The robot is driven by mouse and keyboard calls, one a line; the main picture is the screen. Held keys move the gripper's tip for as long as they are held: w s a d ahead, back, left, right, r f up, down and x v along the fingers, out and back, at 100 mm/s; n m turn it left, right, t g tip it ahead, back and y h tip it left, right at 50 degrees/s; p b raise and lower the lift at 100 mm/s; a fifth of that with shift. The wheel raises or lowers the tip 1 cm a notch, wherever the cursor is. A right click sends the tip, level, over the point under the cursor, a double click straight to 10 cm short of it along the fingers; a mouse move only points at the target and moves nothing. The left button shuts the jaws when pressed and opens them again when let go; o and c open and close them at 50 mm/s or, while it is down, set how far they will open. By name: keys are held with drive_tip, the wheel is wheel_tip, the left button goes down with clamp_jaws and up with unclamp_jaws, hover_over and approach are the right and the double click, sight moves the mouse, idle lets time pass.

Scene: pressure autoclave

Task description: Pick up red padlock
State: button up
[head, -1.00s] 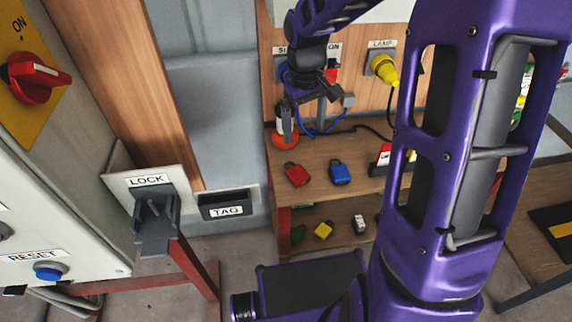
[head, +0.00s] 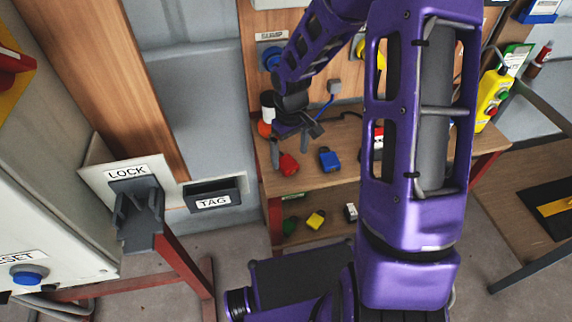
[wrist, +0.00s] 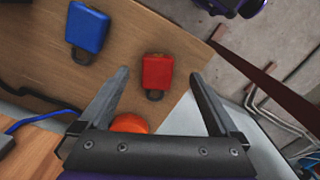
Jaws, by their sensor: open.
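The red padlock (head: 289,163) lies on the upper wooden shelf, near its left edge. In the wrist view the red padlock (wrist: 157,72) lies ahead of the fingers, roughly between their lines, with its dark shackle towards my gripper. My gripper (head: 299,139) is open and empty, above and just behind the padlock in the head view. Its two fingers spread apart in the wrist view (wrist: 158,88). I see no contact with the padlock.
A blue padlock (head: 329,159) lies right of the red one; it also shows in the wrist view (wrist: 88,30). Yellow (head: 316,220) and green padlocks (head: 290,226) lie on the lower shelf (head: 336,205).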

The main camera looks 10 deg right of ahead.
sight(290, 166)
wheel_tip(290, 166, down, 5)
drive_tip(key=shift+w+d+r+b, duration=0.15)
drive_tip(key=shift+r+b, duration=0.05)
drive_tip(key=shift+b, duration=0.15)
clamp_jaws()
drive_tip(key=r+m, duration=0.1)
drive_tip(key=r, duration=0.1)
drive_tip(key=r+m+p, duration=0.1)
drive_tip(key=r, duration=0.2)
drive_tip(key=s+r+m+p, duration=0.1)
drive_tip(key=r+m, duration=0.1)
drive_tip(key=shift+s+r, duration=0.1)
drive_tip(key=shift+r, duration=0.05)
drive_tip(key=shift+m, duration=0.3)
drive_tip(key=shift+s+d, duration=0.1)
drive_tip(key=shift+s, duration=0.05)
